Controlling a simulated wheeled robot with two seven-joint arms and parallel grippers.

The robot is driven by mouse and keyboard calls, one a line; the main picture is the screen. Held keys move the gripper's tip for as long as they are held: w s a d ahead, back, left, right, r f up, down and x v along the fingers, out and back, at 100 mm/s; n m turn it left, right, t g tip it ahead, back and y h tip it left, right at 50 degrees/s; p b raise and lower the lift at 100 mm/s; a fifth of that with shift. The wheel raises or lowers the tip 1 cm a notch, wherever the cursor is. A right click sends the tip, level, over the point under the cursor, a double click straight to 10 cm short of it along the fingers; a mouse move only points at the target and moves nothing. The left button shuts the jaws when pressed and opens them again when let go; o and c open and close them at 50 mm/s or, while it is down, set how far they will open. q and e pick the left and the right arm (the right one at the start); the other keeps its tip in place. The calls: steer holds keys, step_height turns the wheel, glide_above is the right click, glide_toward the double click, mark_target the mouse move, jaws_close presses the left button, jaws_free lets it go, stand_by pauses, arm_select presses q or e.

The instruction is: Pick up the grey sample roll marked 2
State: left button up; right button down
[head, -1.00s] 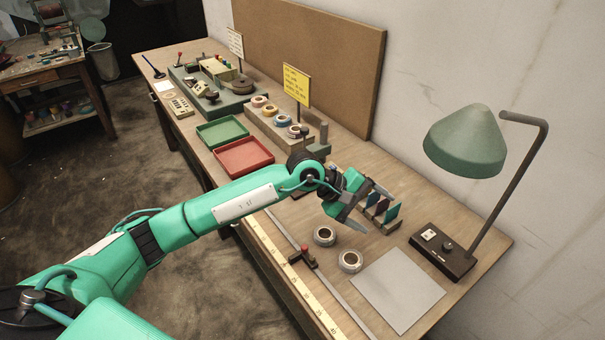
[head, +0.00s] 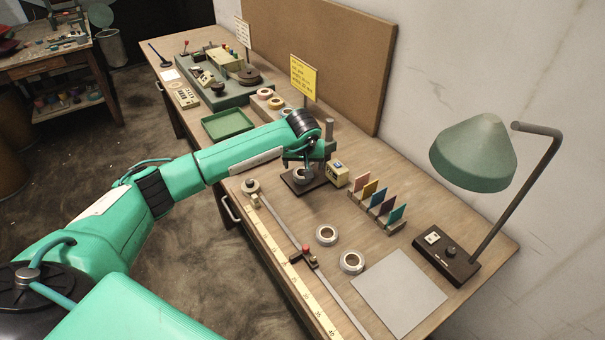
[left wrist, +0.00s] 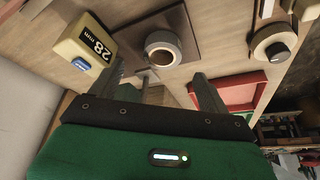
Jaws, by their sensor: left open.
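A pale grey roll with a dark core (left wrist: 163,46) stands on a dark brown plate (left wrist: 205,22) in the left wrist view. It also shows in the head view (head: 301,176), on the dark plate (head: 313,187). My left gripper (left wrist: 160,82) is open and empty, with its fingers pointing towards the plate and the roll just beyond them. In the head view the gripper (head: 305,163) hangs over the back of the plate, partly hidden by its own wrist. Two similar rolls, a farther one (head: 327,243) and a nearer one (head: 352,270), lie on the table. No number is readable on any roll.
A yellow box reading 28 mm (left wrist: 88,44) stands beside the plate. A round piece (left wrist: 268,50) sits at the rail's far end. A red tray (left wrist: 236,96) is near a finger. Colour cards (head: 380,201), a grey mat (head: 398,292) and a lamp (head: 475,155) lie to the right.

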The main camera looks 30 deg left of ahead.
arm_select(q)
steer(key=p+x, duration=0.2)
steer(key=x, duration=0.3)
steer(key=shift+s+a+f, duration=0.1)
steer(key=shift+f, duration=0.35)
steer(key=c, duration=1)
steer(key=shift+c, duration=0.6)
steer(key=shift+a+r, duration=0.1)
